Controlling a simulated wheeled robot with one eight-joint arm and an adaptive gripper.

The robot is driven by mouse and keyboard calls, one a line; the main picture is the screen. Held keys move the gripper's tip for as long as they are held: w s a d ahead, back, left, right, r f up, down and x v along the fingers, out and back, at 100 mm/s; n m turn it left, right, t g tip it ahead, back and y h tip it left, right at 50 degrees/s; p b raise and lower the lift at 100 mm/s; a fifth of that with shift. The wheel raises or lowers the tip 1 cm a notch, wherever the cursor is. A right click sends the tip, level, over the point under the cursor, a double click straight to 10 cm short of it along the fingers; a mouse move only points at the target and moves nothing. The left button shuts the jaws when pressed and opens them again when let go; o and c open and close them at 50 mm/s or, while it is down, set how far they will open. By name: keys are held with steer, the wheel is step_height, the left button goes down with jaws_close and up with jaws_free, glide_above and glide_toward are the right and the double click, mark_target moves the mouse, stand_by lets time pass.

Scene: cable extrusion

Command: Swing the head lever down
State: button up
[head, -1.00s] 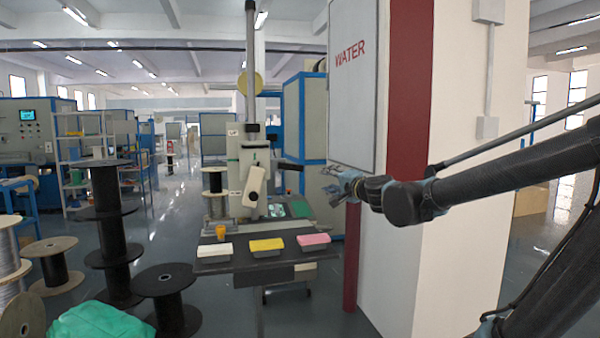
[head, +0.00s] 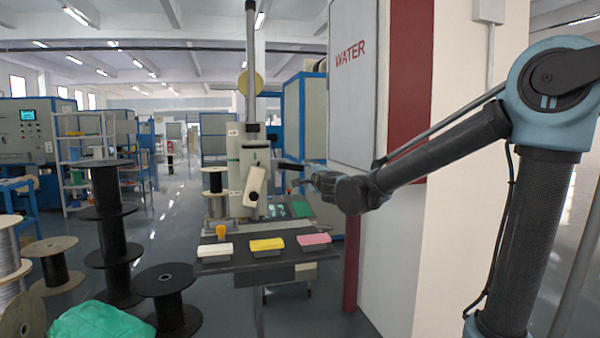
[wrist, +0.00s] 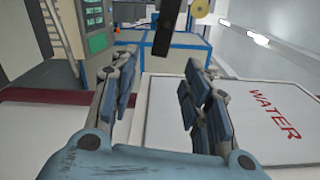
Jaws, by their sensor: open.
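The head machine (head: 249,155), a pale upright unit with a tall post, stands behind the table. A dark bar, which looks like the head lever (head: 290,166), sticks out to its right, nearly level. In the wrist view a black bar, likely the same lever (wrist: 166,28), shows beyond my fingertips, between them in the picture. My gripper (head: 298,182) is close to the lever's outer end in the head view. In the wrist view my gripper (wrist: 160,72) has its fingers wide apart with nothing between them. I see no contact with the lever.
A table (head: 225,265) carries white, yellow (head: 267,244) and pink blocks and an orange cup (head: 221,232). The WATER cabinet (head: 352,90) and red-striped pillar stand close beside my arm. Black spools (head: 168,300) and a green bag (head: 100,322) are at lower left.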

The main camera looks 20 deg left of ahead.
mark_target(301, 168)
steer(key=x, duration=1.1)
steer(key=shift+w+a, duration=0.25)
steer(key=shift+w, duration=0.05)
